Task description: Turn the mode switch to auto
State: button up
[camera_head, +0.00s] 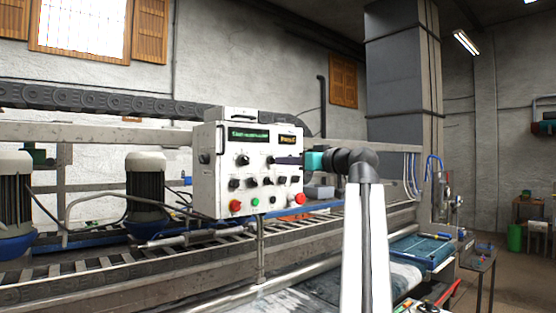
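A white control box (225,150) stands on a post in the middle of the view. Its front carries several black rotary knobs, one of them at upper left (243,160). Which knob is the mode switch, and where it points, is too small to tell. My gripper (279,160) is a dark shape reaching in from the right, past the teal wrist part of my arm. It overlaps the upper right of the panel, near a knob there. I cannot tell whether it touches the panel or whether its fingers are apart.
Below the knobs are a red button (235,205), a green button (255,201) and a red knob (300,199) at the lower right corner. Lit displays (249,135) run along the top. Motors (146,190) and a conveyor frame (130,265) lie left and below.

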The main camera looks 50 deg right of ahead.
aim_at(273, 160)
jog(key=w+p, duration=0.1)
jog(key=w, duration=0.5)
jog(key=shift+w+d, duration=0.4)
jog(key=c, duration=1.1)
